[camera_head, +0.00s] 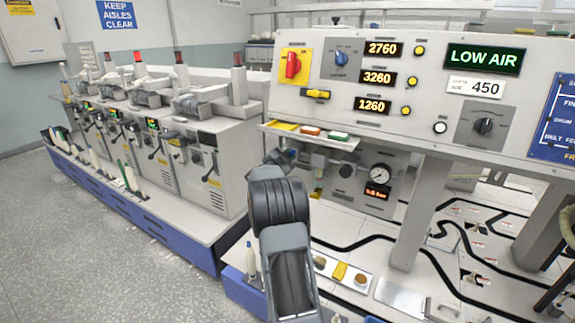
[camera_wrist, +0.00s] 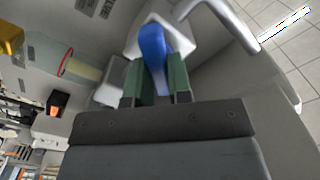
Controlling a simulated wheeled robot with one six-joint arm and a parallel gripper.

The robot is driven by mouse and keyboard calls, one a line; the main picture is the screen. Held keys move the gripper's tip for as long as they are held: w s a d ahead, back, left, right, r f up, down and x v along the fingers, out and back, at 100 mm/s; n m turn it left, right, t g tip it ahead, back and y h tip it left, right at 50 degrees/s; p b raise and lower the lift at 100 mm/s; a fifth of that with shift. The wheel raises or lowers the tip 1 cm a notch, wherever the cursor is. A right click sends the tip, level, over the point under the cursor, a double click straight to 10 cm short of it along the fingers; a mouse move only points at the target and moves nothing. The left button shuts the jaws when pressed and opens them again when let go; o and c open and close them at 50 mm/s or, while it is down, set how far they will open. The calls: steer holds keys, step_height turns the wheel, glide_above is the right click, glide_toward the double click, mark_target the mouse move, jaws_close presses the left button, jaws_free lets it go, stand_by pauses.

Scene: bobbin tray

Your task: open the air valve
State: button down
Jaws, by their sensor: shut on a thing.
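The air valve's blue handle (camera_wrist: 153,42) shows in the wrist view, in front of a white body. My gripper (camera_wrist: 156,85) has its two green-lined fingers on either side of the lower part of the handle and is shut on it. In the head view my arm covers most of the valve, and the fingertips are hard to make out. The round pressure gauge (camera_head: 381,173) is right of my arm, with a small red-lit display (camera_head: 377,192) below it.
The control panel (camera_head: 300,103) overhangs the valve area, with a shelf (camera_head: 310,137) of coloured items at its lower edge. A row of winding machines (camera_head: 180,150) stands at left. A small tray (camera_head: 342,272) lies on the bench right of my arm. The grey floor at left is clear.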

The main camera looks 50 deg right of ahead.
steer(key=shift+s+f+m+b, duration=0.1)
steer(key=shift+f+m+b, duration=0.1)
steer(key=shift+m+b, duration=2)
steer(key=shift+s+f+m+b, duration=0.15)
steer(key=shift+m+b, duration=1.55)
steer(key=shift+m, duration=1)
steer(key=shift+w, duration=0.1)
steer(key=c, duration=1)
jaws_free()
steer(key=shift+r, duration=0.1)
steer(key=shift+c, duration=0.2)
steer(key=v, duration=1.3)
steer(key=shift+a, duration=0.35)
